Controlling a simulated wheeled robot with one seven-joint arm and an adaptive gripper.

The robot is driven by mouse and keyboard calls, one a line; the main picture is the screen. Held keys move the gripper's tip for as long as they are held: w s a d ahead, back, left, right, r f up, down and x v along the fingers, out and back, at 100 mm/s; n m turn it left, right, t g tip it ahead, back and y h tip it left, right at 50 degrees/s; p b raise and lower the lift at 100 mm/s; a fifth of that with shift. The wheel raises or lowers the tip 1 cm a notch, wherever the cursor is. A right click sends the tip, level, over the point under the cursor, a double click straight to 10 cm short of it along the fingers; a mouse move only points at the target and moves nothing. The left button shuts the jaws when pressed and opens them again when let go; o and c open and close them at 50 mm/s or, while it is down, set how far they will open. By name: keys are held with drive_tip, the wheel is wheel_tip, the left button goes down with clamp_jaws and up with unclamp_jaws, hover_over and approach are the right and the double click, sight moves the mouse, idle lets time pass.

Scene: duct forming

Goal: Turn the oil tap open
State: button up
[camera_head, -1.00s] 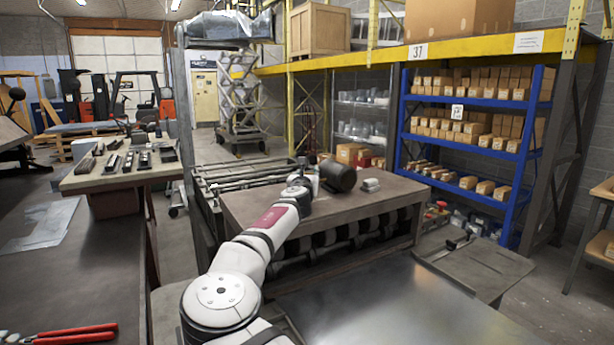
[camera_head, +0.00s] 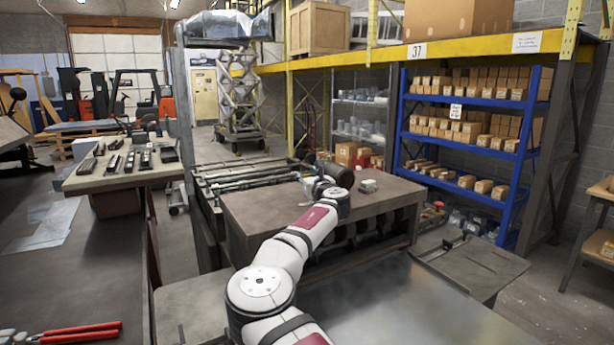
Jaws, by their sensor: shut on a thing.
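My gripper (camera_head: 319,187) shows only as a small dark shape past my white wrist, above the far part of the brown-topped machine table. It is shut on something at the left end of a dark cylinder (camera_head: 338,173). This looks to be the oil tap, but my wrist and gripper hide it, so its shape and turn angle cannot be told. The cylinder lies on the table top (camera_head: 262,207), partly covered by my wrist.
A small pale block (camera_head: 368,186) sits on the table right of the cylinder. A blue shelf (camera_head: 480,104) with several cartons stands behind on the right. A bare metal sheet (camera_head: 400,300) lies in front. Red-handled pliers (camera_head: 80,333) lie at lower left.

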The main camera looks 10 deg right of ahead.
drive_tip(key=shift+d+n+g+y, duration=0.2)
drive_tip(key=shift+n+g+y, duration=0.2)
drive_tip(key=shift+n+y, duration=1)
drive_tip(key=shift+y, duration=0.6)
drive_tip(key=o, duration=1.2)
drive_tip(key=shift+c, duration=0.2)
drive_tip(key=v, duration=1.2)
